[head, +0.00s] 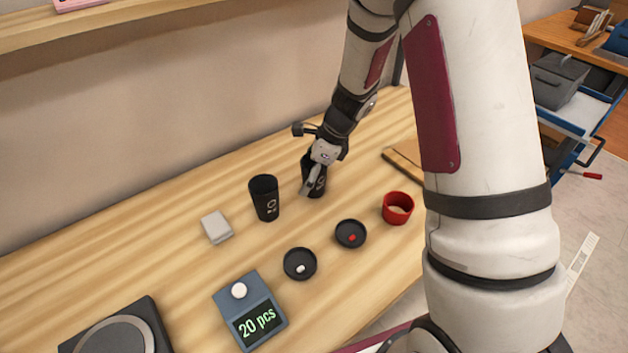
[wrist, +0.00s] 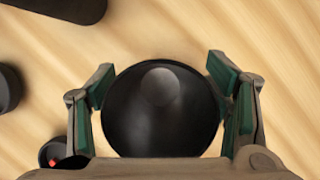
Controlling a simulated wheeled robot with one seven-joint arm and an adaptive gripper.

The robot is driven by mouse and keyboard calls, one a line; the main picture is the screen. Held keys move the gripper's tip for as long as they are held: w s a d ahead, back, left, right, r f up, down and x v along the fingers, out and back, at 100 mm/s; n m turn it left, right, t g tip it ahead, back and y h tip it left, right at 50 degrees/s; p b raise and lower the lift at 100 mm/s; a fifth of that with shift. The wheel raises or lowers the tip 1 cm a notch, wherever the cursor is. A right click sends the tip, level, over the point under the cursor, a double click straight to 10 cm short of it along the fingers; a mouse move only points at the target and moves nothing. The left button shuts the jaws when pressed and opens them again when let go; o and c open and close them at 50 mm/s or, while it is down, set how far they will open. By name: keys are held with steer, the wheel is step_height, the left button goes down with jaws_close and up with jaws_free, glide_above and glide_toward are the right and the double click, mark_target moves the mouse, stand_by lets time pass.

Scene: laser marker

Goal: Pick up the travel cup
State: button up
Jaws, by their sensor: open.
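Two black travel cups stand on the wooden table in the head view. One cup (head: 264,204) stands clear to the left. The other cup (head: 317,186) is partly hidden behind my gripper (head: 314,180). In the wrist view this cup (wrist: 160,120) lies between the two fingers of my gripper (wrist: 158,78), seen from above. The fingers are spread on either side of its dark round top, with a small gap at the right finger; at the left finger I cannot tell whether they touch.
A red container (head: 397,208) stands to the right. A grey block (head: 217,227), a display reading "20 pcs" (head: 259,322) and a wooden board (head: 404,158) are also on the table.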

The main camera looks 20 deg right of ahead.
steer(key=c, duration=0.8)
steer(key=shift+r, duration=0.15)
